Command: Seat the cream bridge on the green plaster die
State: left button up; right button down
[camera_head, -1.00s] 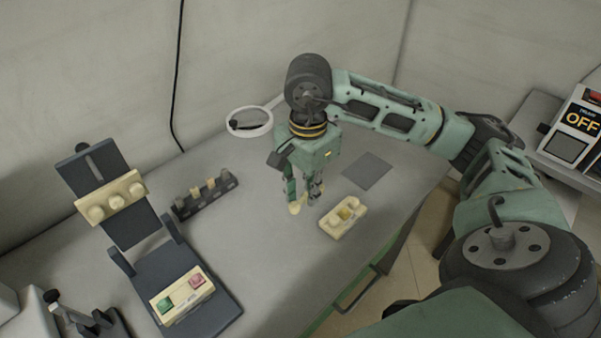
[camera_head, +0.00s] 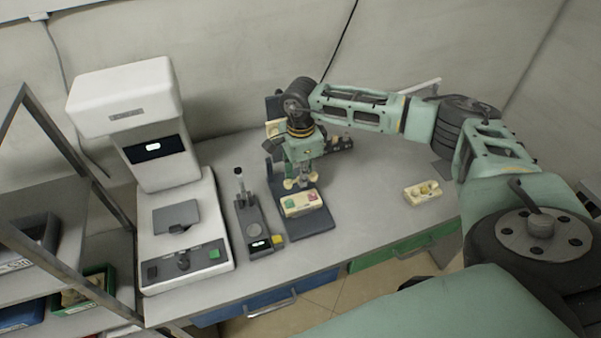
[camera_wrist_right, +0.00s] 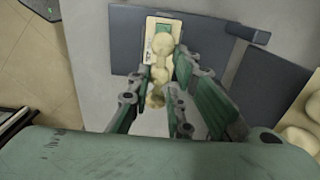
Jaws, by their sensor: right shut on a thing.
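My right gripper (camera_head: 302,183) points down, shut on the cream bridge (camera_head: 289,184), whose rounded ends stick out on both sides of the fingers. In the right wrist view the bridge (camera_wrist_right: 160,73) is a row of rounded lobes between the finger pads. The gripper holds it above the cream block (camera_head: 301,212) on the dark stand. The green plaster die (camera_head: 291,204) is the green patch on the block's left, with a pink patch beside it. Contact cannot be judged.
A dark upright plate with a cream piece (camera_head: 275,128) stands behind the gripper. A slim device (camera_head: 253,226) and a large white machine (camera_head: 185,235) stand to the left.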

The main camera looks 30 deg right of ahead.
aim_at(301, 200)
jog(key=shift+w+d+f, duration=0.1)
jog(key=shift+d, duration=0.1)
jog(key=shift+a+f+b, duration=0.1)
jog(key=shift+b, duration=0.25)
jog(key=shift+f+b, duration=0.55)
jog(key=shift+f, duration=0.1)
notch_tip(301, 200, down, 4)
jog(key=b, duration=0.3)
jog(key=shift+r, duration=0.1)
jog(key=shift+f, duration=0.25)
pick_arm(q)
notch_tip(301, 200, down, 5)
jog(key=shift+s+a+f, duration=0.1)
jog(key=shift+s+f, duration=0.05)
jog(key=shift+f, duration=0.05)
jog(key=shift+f+b, duration=0.45)
jog(key=shift+b, duration=0.25)
jog(key=shift+f+b, duration=1)
pick_arm(e)
jog(key=shift+f, duration=1.2)
